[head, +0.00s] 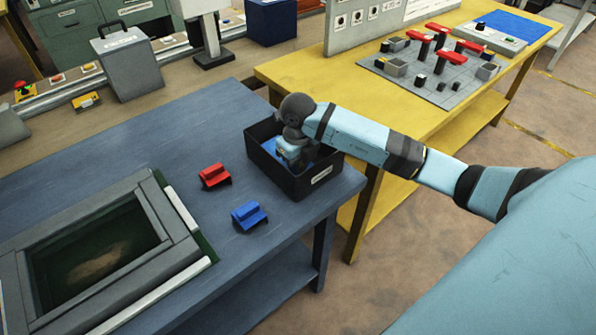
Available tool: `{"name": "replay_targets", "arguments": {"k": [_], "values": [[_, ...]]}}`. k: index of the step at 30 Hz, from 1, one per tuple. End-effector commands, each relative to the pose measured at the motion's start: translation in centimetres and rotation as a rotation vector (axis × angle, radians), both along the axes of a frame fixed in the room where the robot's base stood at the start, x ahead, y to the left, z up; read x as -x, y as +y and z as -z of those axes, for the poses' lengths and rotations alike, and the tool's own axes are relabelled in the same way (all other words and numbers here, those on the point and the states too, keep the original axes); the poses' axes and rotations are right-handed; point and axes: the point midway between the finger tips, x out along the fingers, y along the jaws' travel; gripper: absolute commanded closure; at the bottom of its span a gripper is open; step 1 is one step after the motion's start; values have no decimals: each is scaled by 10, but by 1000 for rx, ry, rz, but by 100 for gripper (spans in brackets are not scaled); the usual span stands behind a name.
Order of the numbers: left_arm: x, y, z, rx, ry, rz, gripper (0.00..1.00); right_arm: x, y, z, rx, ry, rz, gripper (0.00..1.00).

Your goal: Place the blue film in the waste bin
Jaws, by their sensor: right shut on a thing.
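The black waste bin (318,179) with a white label stands at the right corner of the blue table. My right arm comes in from the right, and my right gripper (292,158) points down inside the bin, below its rim. Blue film (268,146) shows in the bin beside the gripper, partly hidden by the gripper and the bin wall. The gripper is shut on the film; its fingertips are hard to make out. My left gripper is not in view.
A red block (214,177) and a blue block (249,215) lie on the blue table left of the bin. A grey frame (152,210) around a dark panel fills the table's front left. A yellow table (300,78) with a pegged board adjoins behind.

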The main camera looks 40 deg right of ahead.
Motion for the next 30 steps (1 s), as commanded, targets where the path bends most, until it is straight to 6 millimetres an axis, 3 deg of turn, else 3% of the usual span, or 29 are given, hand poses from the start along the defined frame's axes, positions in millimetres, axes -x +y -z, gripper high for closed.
{"name": "replay_targets", "arguments": {"k": [6, 17, 18, 21, 30], "values": [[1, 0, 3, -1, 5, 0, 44, 1, 0, 32, -2, 3, 0, 100], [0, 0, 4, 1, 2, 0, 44, 0, 0, 36, 0, 2, -1, 100], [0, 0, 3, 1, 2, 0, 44, 0, 0, 36, 0, 2, -1, 77], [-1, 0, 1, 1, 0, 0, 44, 1, 0, 35, -1, 2, -1, 56], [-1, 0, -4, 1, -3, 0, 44, 0, 1, 29, -1, 1, -1, 56]]}}
